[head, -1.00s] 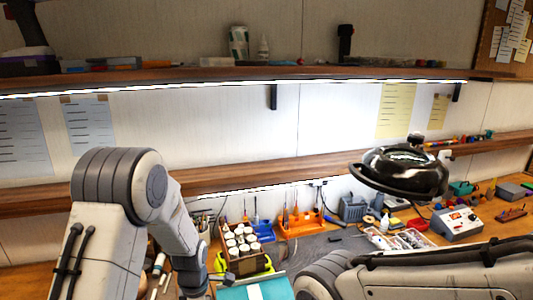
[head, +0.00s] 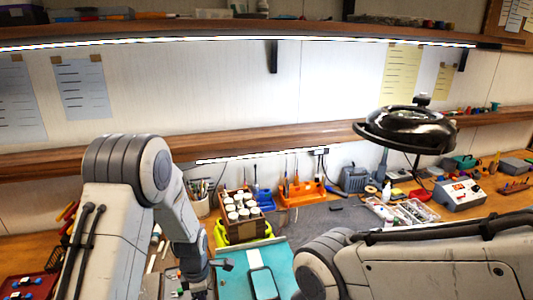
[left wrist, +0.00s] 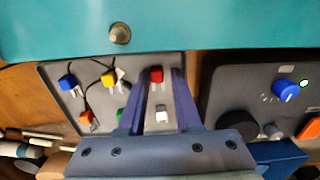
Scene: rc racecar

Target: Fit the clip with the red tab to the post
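In the left wrist view, the clip with the red tab (left wrist: 156,75) lies in a grey tray (left wrist: 60,118) with other clips with blue, yellow, orange, green and white tabs. My left gripper (left wrist: 162,76) is over the tray. Its two fingers are apart, with the red tab between the tips; whether they touch it I cannot tell. A round brass-coloured stud (left wrist: 120,33), perhaps the post, stands on a teal surface (left wrist: 230,28) beyond the tray. In the head view, my left arm reaches down to the bench. My right gripper is out of view.
A dark box with a blue knob (left wrist: 287,91) stands right of the tray. In the head view, a crate of white-capped jars (head: 240,228), a black magnifier lamp (head: 408,130) and a power supply (head: 460,193) stand around the bench. A red tray (head: 28,287) is at lower left.

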